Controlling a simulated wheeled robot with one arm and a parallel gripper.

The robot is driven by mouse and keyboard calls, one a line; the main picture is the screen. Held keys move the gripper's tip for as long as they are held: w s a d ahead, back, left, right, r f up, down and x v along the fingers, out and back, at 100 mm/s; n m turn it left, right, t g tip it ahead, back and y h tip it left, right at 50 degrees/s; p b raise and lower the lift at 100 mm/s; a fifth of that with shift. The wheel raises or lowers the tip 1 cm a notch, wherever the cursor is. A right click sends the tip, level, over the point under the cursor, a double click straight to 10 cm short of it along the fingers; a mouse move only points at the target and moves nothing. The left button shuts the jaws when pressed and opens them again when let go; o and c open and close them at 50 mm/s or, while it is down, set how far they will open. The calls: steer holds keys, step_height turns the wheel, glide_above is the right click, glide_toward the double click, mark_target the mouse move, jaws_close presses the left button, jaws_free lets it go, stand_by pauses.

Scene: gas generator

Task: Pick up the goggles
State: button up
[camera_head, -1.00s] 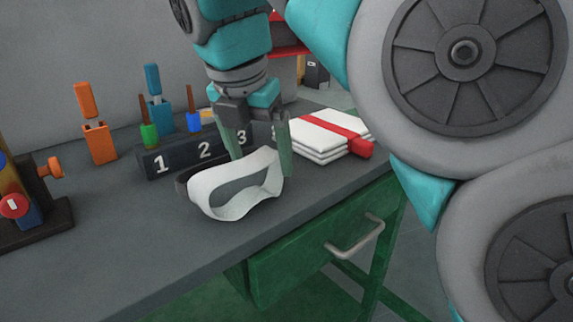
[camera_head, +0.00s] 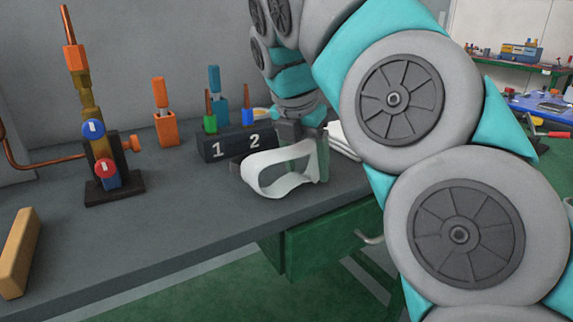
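The white goggles (camera_head: 262,183) with a dark strap rest at the right part of the grey workbench (camera_head: 190,215), just in front of a dark numbered block. My gripper (camera_head: 312,163) points down at the right end of the goggles. One green finger is partly hidden behind the white frame and the other is at its right edge. The fingers are close together with the frame's end between them, and they look shut on it. I see no clear gap between the goggles and the bench.
The numbered block (camera_head: 217,150) holds small coloured tools behind the goggles. An orange holder (camera_head: 165,129) stands left of it. A torch-like fixture with blue and red knobs (camera_head: 104,168) stands farther left. White folded items (camera_head: 343,142) lie right of my gripper. The front left bench is mostly clear.

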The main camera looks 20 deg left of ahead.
jaws_close()
stand_by(0.3)
steer(key=shift+r, duration=0.25)
